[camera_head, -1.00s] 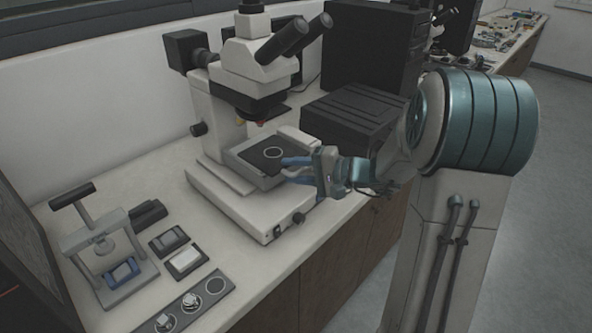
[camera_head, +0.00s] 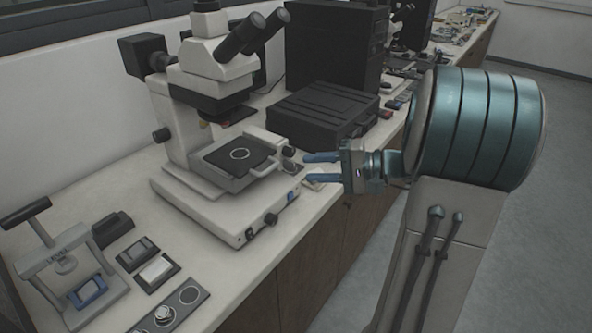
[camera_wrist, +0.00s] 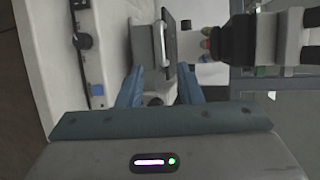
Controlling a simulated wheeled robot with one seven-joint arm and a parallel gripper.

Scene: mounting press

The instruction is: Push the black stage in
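The black stage (camera_head: 228,162) is a flat dark plate with a pale ring on it, under the objectives of the white microscope (camera_head: 176,120). A pale bar handle (camera_head: 263,172) shows at its right front edge. In the wrist view the stage (camera_wrist: 171,32) appears edge-on as a dark strip, with the pale handle (camera_wrist: 158,42) beside it. My gripper (camera_head: 308,168) is open and empty, to the right of the stage and apart from it. In the wrist view its two blue fingers (camera_wrist: 160,76) are spread, pointing towards the handle.
A black case (camera_head: 325,112) lies behind the stage on the bench. A hand press (camera_head: 50,262) and several small trays stand at the left. The bench's front edge runs below my gripper, with open floor to the right.

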